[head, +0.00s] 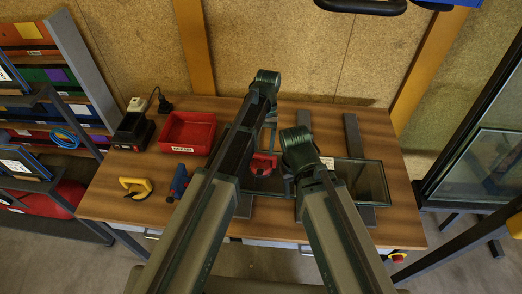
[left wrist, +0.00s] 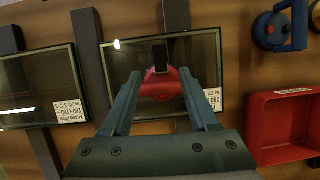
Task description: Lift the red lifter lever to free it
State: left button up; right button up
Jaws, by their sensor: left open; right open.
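The red lifter lever (head: 263,164) is at the near middle of the bench, beside a dark glass pane (head: 370,182). In the left wrist view the lever (left wrist: 160,87) lies over another framed glass pane (left wrist: 122,70). My left gripper (left wrist: 161,74) is open, with one finger on each side of the lever. It is not shut on it, and I cannot tell whether a finger touches. In the head view the left gripper (head: 267,150) is partly hidden by my arm. My right gripper (head: 289,178) is mostly hidden by its own arm, to the right of the lever, and holds nothing visible.
Dark rails (head: 353,136) run across the bench.

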pick_arm(q)
jog(key=p+v, duration=0.3)
jog(key=v, duration=0.2)
jog(key=shift+f, duration=0.1)
pick_arm(e)
notch_tip(320, 180, up, 4)
jog(key=shift+r, duration=0.25)
pick_arm(q)
jog(key=r+t+p, duration=0.2)
jog(key=t+p, duration=0.1)
send_over(260, 173)
jog(key=shift+t, duration=0.6)
notch_tip(260, 173, down, 14)
jog(key=b, duration=1.3)
jog(key=shift+w+f+b, duration=0.1)
jog(key=shift+f+b, duration=0.1)
jog(key=shift+b, duration=0.1)
pick_arm(e)
notch_tip(260, 173, down, 11)
jog(key=shift+r, duration=0.15)
pick_arm(q)
jog(key=shift+r, duration=0.1)
grip_shut()
